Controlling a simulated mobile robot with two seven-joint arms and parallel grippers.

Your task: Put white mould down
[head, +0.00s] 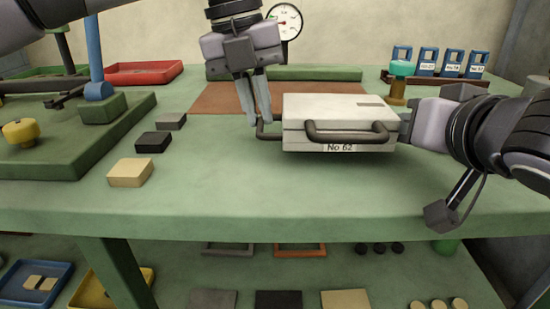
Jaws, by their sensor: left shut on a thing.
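The white mould (340,108) is a pale box labelled No 62, with a dark handle on its front and another on its left side. It is level over the front middle of the green bench; I cannot tell whether its underside touches the top. My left gripper (259,118) comes down from above and is shut on the dark left handle (270,134). My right gripper (408,124) is at the mould's right side. Its fingertips and any handle there are hidden, so its grip is unclear.
The green bench top (225,185) is clear in front of the mould. A brown mat (225,97) lies behind it. Small blocks (131,172) lie to the left. A teal-topped knob (401,69) and blue tagged holders (427,62) stand behind right. A red tray (143,73) is back left.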

